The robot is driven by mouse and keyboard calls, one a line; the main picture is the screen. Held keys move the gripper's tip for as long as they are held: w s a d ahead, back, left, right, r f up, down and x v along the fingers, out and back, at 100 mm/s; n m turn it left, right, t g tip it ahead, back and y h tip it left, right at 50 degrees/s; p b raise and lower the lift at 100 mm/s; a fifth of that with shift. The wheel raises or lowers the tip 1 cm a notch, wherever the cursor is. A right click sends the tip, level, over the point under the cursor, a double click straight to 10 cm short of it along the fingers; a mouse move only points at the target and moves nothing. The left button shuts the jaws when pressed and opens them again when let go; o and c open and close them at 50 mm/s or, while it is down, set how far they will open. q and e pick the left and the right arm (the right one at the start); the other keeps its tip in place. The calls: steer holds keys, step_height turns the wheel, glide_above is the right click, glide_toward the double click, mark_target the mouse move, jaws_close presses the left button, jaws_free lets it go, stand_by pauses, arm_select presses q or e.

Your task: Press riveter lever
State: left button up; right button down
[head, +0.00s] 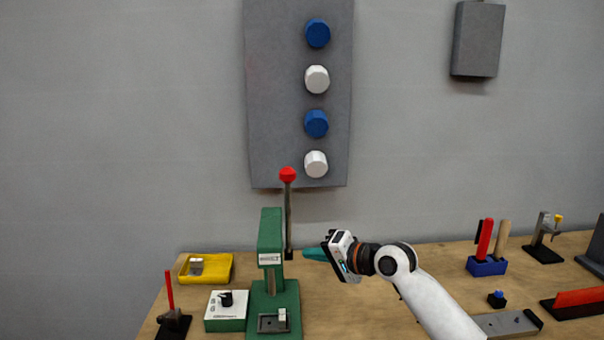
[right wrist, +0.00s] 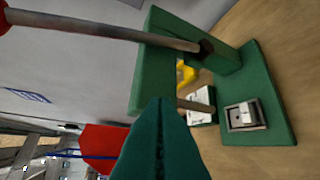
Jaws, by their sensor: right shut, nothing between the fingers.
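The green riveter (head: 271,240) stands on the bench in the head view, with its base at the front. Its lever (head: 288,215) is a grey rod standing upright with a red ball knob (head: 288,174) on top. My right gripper (head: 305,253) is just right of the lever's lower part, its teal fingers shut and empty. In the right wrist view the shut fingers (right wrist: 160,110) overlap the riveter's green body (right wrist: 155,65). The lever (right wrist: 110,29) crosses the upper left there, apart from the fingers. My left gripper is not in view.
A yellow tray (head: 218,279), a white-topped control box (head: 227,298) and a small red-lever tool (head: 171,305) stand left of the riveter. A blue tool holder (head: 487,266) is at the right. A grey wall panel (head: 275,100) hangs behind.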

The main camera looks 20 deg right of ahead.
steer(key=w+d+r+m+t, duration=0.1)
steer(key=d+r, duration=0.3)
steer(key=r, duration=0.4)
steer(key=w+d+r+m+t, duration=0.2)
steer(key=w+d+r+m, duration=0.1)
steer(key=r, duration=0.4)
steer(key=shift+d+r+m+t, duration=0.3)
steer(key=shift+d+r+m, duration=0.1)
steer(key=shift+d+m, duration=0.15)
steer(key=p+x, duration=0.4)
steer(key=x, duration=0.6)
steer(key=s+a+p, duration=0.3)
